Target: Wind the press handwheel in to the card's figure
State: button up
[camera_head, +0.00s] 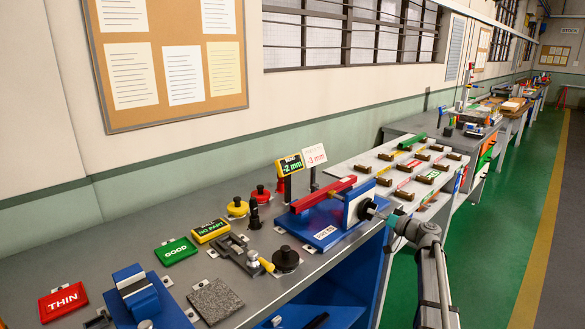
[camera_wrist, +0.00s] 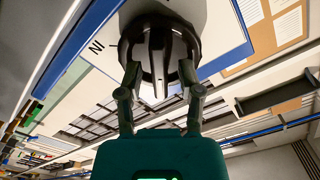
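The blue press (camera_head: 322,232) stands on the grey bench with a red bar (camera_head: 326,194) along its top. Its dark handwheel (camera_head: 366,209) is on the right end and fills the top middle of the wrist view (camera_wrist: 158,48). My gripper (camera_head: 384,215) reaches it from the right. In the wrist view my fingers (camera_wrist: 159,82) lie on both sides of the handwheel and appear closed against it. The far side of the wheel is hidden. A yellow-framed readout (camera_head: 290,164) appears to show -2 mm. The white card (camera_head: 314,155) beside it also appears to read -2 mm in red.
A black knob (camera_head: 286,259), a grey clamp fixture (camera_head: 238,250), a green GOOD plate (camera_head: 176,250) and a red THIN plate (camera_head: 63,302) lie left of the press. A pale table with several brown blocks (camera_head: 428,176) stands behind. The green floor (camera_head: 500,240) is open at right.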

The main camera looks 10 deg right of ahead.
grip_shut()
jog(key=shift+m, duration=0.5)
jog(key=shift+o, duration=1.9)
grip_release()
jog(key=shift+s, duration=0.15)
jog(key=v, duration=0.6)
jog(key=shift+s+d, duration=0.3)
